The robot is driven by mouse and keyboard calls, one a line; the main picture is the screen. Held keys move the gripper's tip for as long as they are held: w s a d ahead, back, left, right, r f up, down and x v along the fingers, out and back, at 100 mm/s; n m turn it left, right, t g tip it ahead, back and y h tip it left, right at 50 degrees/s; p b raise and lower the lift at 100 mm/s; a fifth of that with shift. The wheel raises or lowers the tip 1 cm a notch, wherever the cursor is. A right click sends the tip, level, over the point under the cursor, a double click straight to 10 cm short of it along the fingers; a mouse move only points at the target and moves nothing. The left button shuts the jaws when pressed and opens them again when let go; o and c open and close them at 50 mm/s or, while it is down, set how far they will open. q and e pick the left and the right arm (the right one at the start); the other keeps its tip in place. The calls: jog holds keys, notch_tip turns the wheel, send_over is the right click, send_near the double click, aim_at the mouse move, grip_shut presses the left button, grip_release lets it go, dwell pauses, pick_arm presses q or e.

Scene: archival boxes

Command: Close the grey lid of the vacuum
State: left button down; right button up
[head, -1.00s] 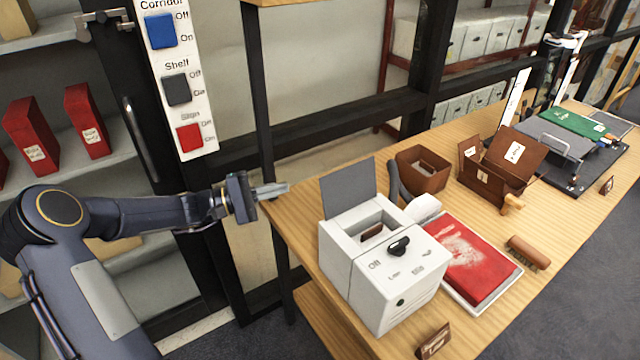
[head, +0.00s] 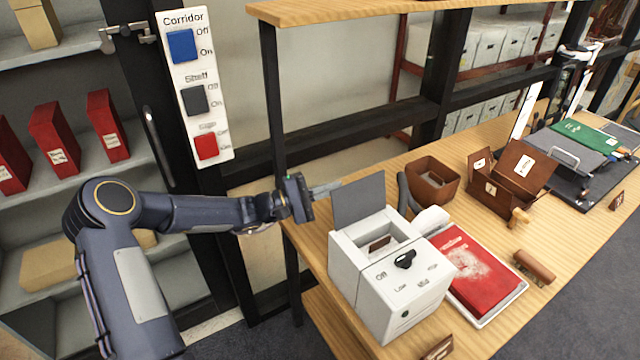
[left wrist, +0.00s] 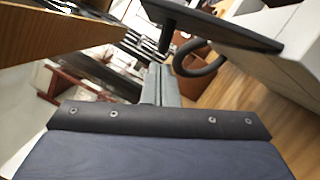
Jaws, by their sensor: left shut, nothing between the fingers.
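The white vacuum (head: 388,275) stands on the wooden table, with a black knob and Off, Low and High marks on its sloped face. Its grey lid (head: 358,200) stands up open at the back left edge, and a brown item shows in the opening. My left gripper (head: 326,189) is shut and empty, its fingertips just left of the lid in the head view; I cannot tell whether they touch it. In the left wrist view the shut fingers (left wrist: 160,84) point ahead, with the dark lid (left wrist: 215,27) above and the white vacuum body (left wrist: 270,60) to the right. My right gripper is out of view.
A grey hose (head: 404,192) curves behind the vacuum. A red book (head: 480,270) on a white tray, a brush (head: 535,266) and brown boxes (head: 433,180) lie to the right. A switch panel (head: 196,85) and an upper shelf edge (head: 330,12) are near my left arm.

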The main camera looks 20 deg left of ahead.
pick_arm(q)
jog(key=shift+s+d+r, duration=0.1)
jog(key=shift+d, duration=0.1)
dwell(0.3)
jog(key=shift+s+d+r+m+b, duration=0.2)
jog(key=shift+m+b, duration=0.2)
jog(key=shift+b, duration=0.25)
jog(key=shift+g, duration=0.3)
jog(key=s+d+r+m+b, duration=0.1)
jog(key=m+b, duration=0.2)
jog(key=b, duration=0.3)
jog(key=s+d+m+y+b, duration=0.1)
jog(key=s+d+m+b, duration=0.1)
jog(key=b, duration=0.4)
jog(key=s+d+r+m+g+y+b, duration=0.1)
jog(key=d+m+b, duration=0.1)
jog(key=m+b, duration=0.2)
jog(key=shift+s+d+r+m+b, duration=0.2)
jog(key=shift+s+r+m+b, duration=0.15)
jog(key=shift+b, duration=0.55)
jog(key=shift+s+d+f+m+t+y+b, duration=0.2)
jog(key=shift+s+d+f+m+y+b, duration=0.55)
jog(key=shift+m+b, duration=1.05)
jog(key=shift+s+d+f+m+t+y+b, duration=0.3)
jog(key=shift+s+d+m+b, duration=0.75)
jog(key=shift+b, duration=1.5)
jog(key=shift+s+d+f+m+t+y+b, duration=0.1)
jog(key=shift+s+d+f+m+y+b, duration=0.5)
jog(key=shift+d+m+b, duration=1.05)
